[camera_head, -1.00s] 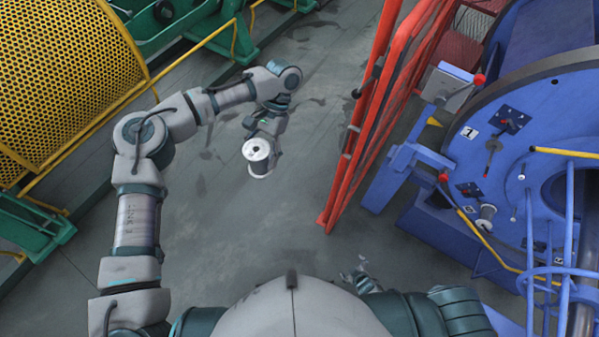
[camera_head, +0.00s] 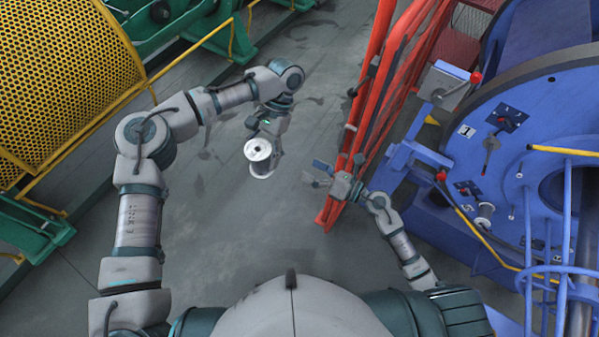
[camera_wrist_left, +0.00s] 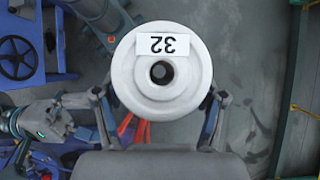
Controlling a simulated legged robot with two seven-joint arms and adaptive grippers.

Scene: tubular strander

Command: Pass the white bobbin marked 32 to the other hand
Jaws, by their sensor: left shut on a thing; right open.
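The white bobbin (camera_head: 258,150) is held by my left gripper (camera_head: 266,140) above the floor, left of the red frame. In the left wrist view the bobbin (camera_wrist_left: 160,92) shows its round end face with a centre hole and an upside-down label reading 32. The fingers of the left gripper (camera_wrist_left: 160,122) are on either side of it. My right gripper (camera_head: 320,174) is open and empty, to the right of the bobbin and slightly lower in the head view, with a clear gap between them. In the left wrist view the right arm's end shows at the left edge.
A red tubular frame (camera_head: 362,130) stands just behind and right of my right gripper. A yellow mesh guard (camera_head: 60,80) is at upper left. Grey floor (camera_head: 215,225) is clear between.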

